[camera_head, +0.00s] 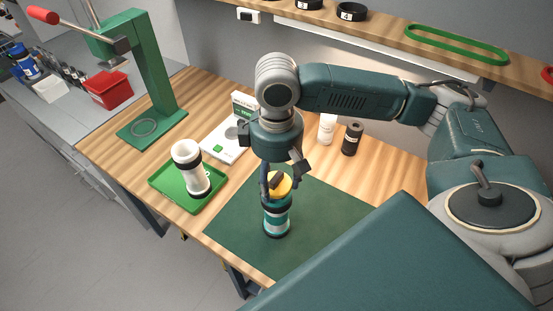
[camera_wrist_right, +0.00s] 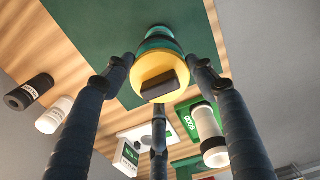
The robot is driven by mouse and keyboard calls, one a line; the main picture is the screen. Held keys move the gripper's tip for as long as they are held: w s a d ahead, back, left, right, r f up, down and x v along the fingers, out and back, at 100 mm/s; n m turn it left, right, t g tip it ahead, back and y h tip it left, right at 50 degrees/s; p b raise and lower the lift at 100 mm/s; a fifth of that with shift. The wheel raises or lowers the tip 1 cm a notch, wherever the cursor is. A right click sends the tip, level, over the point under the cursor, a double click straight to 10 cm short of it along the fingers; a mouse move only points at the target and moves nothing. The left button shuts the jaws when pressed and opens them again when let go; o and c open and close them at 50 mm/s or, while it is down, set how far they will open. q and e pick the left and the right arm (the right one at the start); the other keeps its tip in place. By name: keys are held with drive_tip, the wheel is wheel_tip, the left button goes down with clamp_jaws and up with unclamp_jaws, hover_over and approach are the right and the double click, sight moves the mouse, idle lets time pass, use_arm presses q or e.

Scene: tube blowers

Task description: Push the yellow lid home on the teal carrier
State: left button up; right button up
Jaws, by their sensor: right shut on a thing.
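The teal carrier (camera_head: 277,220) stands upright on the dark green mat, with white and dark bands around it. The yellow lid (camera_head: 285,187) is at its top, with a dark block on the lid's face. My right gripper (camera_head: 278,182) is above the carrier, its fingers pointing down and shut on the yellow lid. In the right wrist view, the lid (camera_wrist_right: 150,67) lies between the three fingers, and part of the teal carrier (camera_wrist_right: 158,34) shows behind it. Whether a gap remains under the lid is hard to tell. My left gripper is not in view.
A white scale (camera_head: 218,143) is behind. White (camera_head: 326,130) and black (camera_head: 351,139) bottles stand back right. A green press (camera_head: 155,80) stands at far left.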

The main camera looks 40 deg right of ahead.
drive_tip(key=shift+f, duration=0.8)
idle(0.5)
drive_tip(key=o, duration=1.2)
drive_tip(key=shift+o, duration=0.2)
drive_tip(key=shift+r, duration=5.95)
drive_tip(key=shift+f, duration=0.1)
